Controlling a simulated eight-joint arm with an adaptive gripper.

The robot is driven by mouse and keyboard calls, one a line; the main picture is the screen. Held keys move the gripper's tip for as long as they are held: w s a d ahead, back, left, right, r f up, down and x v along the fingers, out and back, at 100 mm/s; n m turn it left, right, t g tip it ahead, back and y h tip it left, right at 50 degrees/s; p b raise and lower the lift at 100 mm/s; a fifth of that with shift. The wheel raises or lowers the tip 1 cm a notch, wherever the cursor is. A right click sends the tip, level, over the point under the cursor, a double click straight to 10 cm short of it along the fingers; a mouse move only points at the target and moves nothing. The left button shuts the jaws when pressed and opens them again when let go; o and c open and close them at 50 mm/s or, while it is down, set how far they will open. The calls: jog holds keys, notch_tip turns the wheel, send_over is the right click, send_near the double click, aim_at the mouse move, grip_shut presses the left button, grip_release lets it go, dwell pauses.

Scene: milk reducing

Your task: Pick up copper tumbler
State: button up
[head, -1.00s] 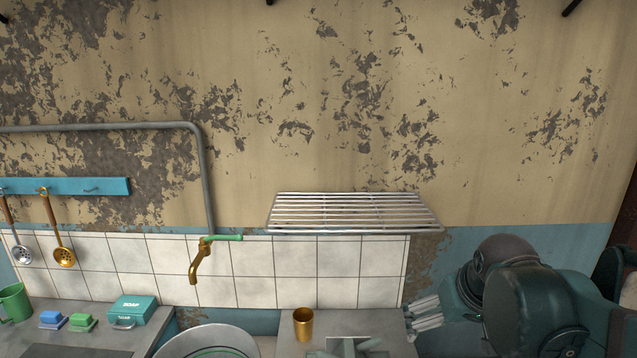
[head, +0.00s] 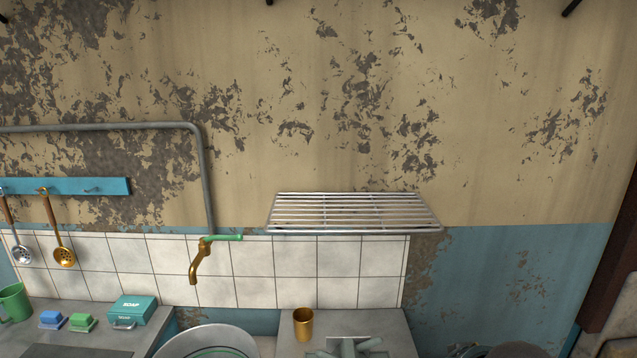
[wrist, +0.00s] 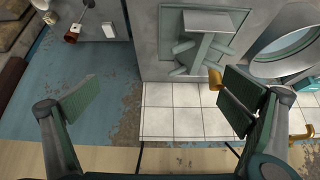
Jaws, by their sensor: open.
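The copper tumbler (head: 303,324) stands upright on the grey counter to the right of the sink in the head view. In the wrist view the tumbler (wrist: 214,79) is partly hidden beside my right-hand finger. My gripper (wrist: 160,98) is open in the wrist view, with its two padded fingers wide apart and nothing between them. It appears to be above and apart from the tumbler. In the head view only a bit of my arm shows at the bottom right edge.
A grey fixture with stubby arms (head: 347,348) sits on the counter right of the tumbler. A round sink (head: 208,340) is to the left, under a brass tap (head: 199,263). A wire rack (head: 352,212) juts from the wall above the counter.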

jog(key=shift+c, duration=0.5)
jog(key=c, duration=1.3)
jog(key=shift+w, duration=0.1)
